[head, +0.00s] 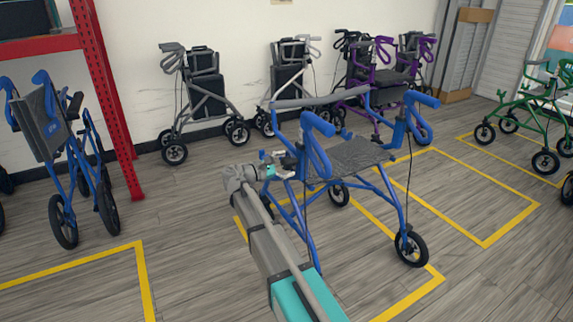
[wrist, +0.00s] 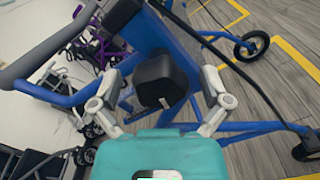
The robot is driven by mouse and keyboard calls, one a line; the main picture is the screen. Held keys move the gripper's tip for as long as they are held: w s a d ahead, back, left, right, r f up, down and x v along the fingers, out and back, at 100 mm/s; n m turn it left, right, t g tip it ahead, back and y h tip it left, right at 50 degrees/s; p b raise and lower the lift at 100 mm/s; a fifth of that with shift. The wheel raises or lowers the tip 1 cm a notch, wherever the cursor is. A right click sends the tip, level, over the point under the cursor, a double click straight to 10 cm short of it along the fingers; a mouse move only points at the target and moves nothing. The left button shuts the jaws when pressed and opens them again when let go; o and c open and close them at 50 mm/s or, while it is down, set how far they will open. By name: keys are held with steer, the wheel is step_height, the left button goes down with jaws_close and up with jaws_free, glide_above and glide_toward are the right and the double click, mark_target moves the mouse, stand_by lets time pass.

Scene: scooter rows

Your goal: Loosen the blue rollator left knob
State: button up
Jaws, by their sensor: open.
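The blue rollator (head: 398,200) stands upright in the middle of the head view, with a dark seat and blue hand grips. A black knob (wrist: 160,82) sits on its blue frame tube (wrist: 178,45) in the wrist view. My gripper (head: 280,160) reaches the near-left upright of this rollator in the head view. In the wrist view my gripper (wrist: 162,78) is open, with one finger on each side of the knob and visible gaps between. I cannot make out the knob in the head view.
Another blue rollator (head: 65,150) stands at the left by a red rack post (head: 104,90). Grey rollators (head: 190,95) and a purple one (head: 383,75) stand behind along the wall. A green rollator (head: 530,110) is at the right. Yellow-lined floor at the front right is clear.

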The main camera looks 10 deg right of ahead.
steer(key=v, duration=1.2)
stand_by(0.4)
steer(key=s+d+f+m+g+y+p, duration=0.45)
steer(key=s+d+f+m+y, duration=0.55)
steer(key=s+d, duration=0.5)
steer(key=s+a+f+m+g+y+p, duration=0.1)
steer(key=s+a+f+m+y+p, duration=0.2)
steer(key=s+y, duration=0.55)
step_height(320, 180, up, 39)
steer(key=s+m+h+p, duration=0.1)
steer(key=p, duration=3.5)
steer(key=shift+s+f+p, duration=0.15)
steer(key=shift+s+p, duration=0.05)
steer(key=shift+p, duration=0.1)
